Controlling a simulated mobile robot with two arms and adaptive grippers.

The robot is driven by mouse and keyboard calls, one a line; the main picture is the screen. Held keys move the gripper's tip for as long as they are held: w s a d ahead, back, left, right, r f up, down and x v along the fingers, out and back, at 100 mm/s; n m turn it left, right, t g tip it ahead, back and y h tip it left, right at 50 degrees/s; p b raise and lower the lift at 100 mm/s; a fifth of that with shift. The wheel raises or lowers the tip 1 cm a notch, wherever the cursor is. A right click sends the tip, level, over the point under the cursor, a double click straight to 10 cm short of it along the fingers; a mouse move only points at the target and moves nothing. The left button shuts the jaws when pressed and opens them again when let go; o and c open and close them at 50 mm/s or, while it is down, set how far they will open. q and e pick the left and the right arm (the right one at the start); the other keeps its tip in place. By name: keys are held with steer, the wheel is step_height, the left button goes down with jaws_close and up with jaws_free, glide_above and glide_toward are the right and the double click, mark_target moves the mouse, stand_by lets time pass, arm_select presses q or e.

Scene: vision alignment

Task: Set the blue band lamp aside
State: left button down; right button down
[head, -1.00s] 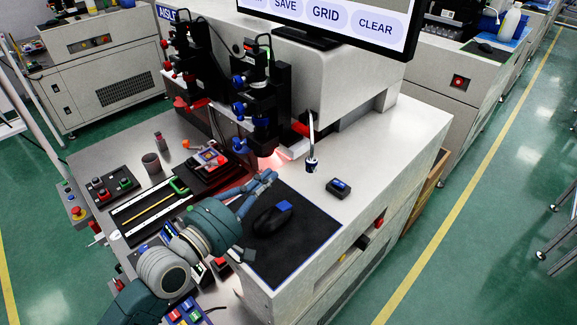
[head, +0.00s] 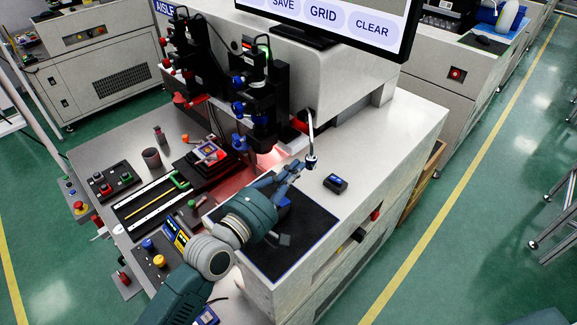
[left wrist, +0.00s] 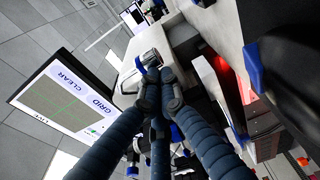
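The blue band lamp (head: 311,161) stands upright on the pale machine top, with a thin light stem and a blue band around its low base. My left gripper (head: 294,170) reaches over the dark mat from the lower left. Its fingers are slightly apart, and the tips are just left of the lamp's base, with no hold on it visible. In the left wrist view the finger tips (left wrist: 158,78) come close together in front of a pale, blue-marked thing that looks like the lamp (left wrist: 150,60). My right gripper is not in view.
A small dark box with a blue top (head: 335,183) sits right of the lamp. A black mouse with a blue part lies on the dark mat (head: 300,240), partly behind my arm. The monitor (head: 330,20) and microscope-like units (head: 258,95) stand behind.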

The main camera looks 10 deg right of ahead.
arm_select(q)
steer(key=shift+s+d, duration=0.15)
steer(key=shift+d, duration=0.35)
steer(key=shift+s+d, duration=0.15)
steer(key=shift+d, duration=0.35)
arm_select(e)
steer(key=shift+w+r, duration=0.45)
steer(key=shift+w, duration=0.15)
arm_select(q)
steer(key=v, duration=1.2)
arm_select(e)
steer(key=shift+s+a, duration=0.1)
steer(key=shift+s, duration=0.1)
